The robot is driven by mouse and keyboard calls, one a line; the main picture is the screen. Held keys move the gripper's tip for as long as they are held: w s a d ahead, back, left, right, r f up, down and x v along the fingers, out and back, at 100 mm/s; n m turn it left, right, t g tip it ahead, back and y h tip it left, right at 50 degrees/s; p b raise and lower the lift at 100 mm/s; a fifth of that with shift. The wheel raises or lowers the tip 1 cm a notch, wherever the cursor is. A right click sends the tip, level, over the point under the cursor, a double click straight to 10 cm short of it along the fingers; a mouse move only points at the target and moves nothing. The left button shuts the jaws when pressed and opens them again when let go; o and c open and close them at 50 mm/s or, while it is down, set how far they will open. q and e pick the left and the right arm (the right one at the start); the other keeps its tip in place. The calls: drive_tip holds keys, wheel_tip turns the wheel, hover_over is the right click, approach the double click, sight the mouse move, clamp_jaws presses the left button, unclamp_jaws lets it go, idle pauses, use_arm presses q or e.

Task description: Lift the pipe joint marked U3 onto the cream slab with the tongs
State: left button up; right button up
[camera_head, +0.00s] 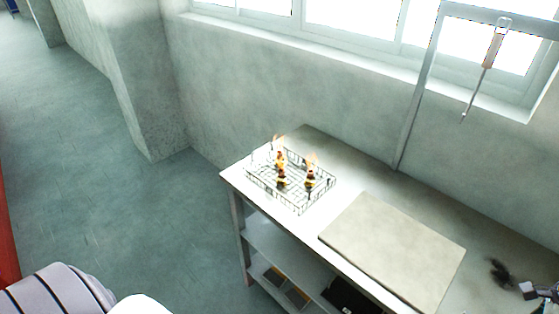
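A wire mesh basket or belt (290,184) stands on the bench at its far left end. Several small pipe-joint-like pieces sit on it, dark and orange with flames above them; one is at the right (310,180) and another at the left (281,160). Their marks are too small to read, so I cannot tell which is U3. The cream slab (392,250) lies flat and bare, right of the mesh. A dark and grey mechanical shape, apparently my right gripper (503,273), enters at the lower right, right of the slab. Its fingers are unclear. I cannot identify the tongs. My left gripper is out of view.
A long tool with a brown handle (493,51) hangs from a grey frame (418,95) before the window. The bench (335,149) has lower shelves (278,246) holding dark flat items. A concrete wall stands behind; open floor (80,150) lies left.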

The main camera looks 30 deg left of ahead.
drive_tip(key=shift+d+r, duration=0.1)
drive_tip(key=shift+d, duration=0.25)
drive_tip(key=f+b, duration=0.2)
drive_tip(key=f, duration=0.1)
drive_tip(key=f+b, duration=0.2)
drive_tip(key=f, duration=0.1)
drive_tip(key=f+b, duration=0.2)
drive_tip(key=f, duration=0.1)
drive_tip(key=shift+s+d+b, duration=0.1)
drive_tip(key=shift+d+b, duration=0.2)
drive_tip(key=shift+d, duration=0.1)
drive_tip(key=shift+c, duration=0.3)
drive_tip(key=c, duration=0.6)
